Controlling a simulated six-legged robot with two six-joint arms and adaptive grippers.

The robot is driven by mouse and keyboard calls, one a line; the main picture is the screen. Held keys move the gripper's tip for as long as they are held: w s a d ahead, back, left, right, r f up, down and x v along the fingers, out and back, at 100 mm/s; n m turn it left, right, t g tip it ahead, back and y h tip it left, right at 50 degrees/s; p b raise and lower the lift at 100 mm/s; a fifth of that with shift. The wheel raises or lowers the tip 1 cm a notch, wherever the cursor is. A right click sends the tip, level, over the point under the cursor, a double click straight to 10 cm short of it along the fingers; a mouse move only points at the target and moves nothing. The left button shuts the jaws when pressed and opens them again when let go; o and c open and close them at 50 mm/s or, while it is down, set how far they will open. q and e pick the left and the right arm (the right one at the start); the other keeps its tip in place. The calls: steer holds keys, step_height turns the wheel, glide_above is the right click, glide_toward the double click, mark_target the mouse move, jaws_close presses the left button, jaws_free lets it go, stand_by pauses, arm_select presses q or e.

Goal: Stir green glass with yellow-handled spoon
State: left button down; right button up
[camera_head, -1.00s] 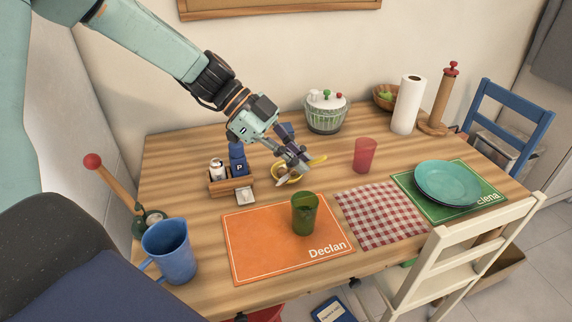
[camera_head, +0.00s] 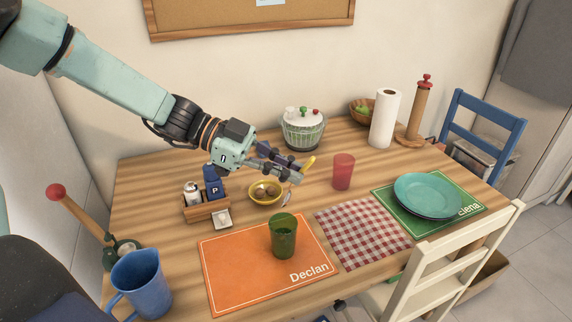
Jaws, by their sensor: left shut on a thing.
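My left gripper (camera_head: 295,174) reaches in from the left and is shut on the yellow-handled spoon. The spoon's yellow handle (camera_head: 309,163) sticks up past the fingertips. A small pale part, seemingly its lower end, shows below the fingers, just right of the yellow bowl. The green glass (camera_head: 283,238) stands upright on the orange placemat (camera_head: 240,272) marked Declan, nearer than the gripper and below it in the picture. The glass holds something dark green. My right gripper is not in view.
The yellow bowl (camera_head: 255,200) with brown contents sits below the gripper. A condiment caddy (camera_head: 207,211) is left of it, a red cup (camera_head: 343,172) right. A blue pitcher (camera_head: 142,285) stands at front left. A teal plate (camera_head: 428,194) and checked cloth (camera_head: 360,232) lie right.

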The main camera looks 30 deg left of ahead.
arm_select(q)
steer(key=f+b, duration=0.8)
steer(key=f, duration=0.1)
steer(key=f+b, duration=0.4)
steer(key=shift+w+a+f+b, duration=0.15)
steer(key=shift+a+f+b, duration=0.1)
steer(key=shift+a+b, duration=0.15)
stand_by(0.7)
stand_by(0.4)
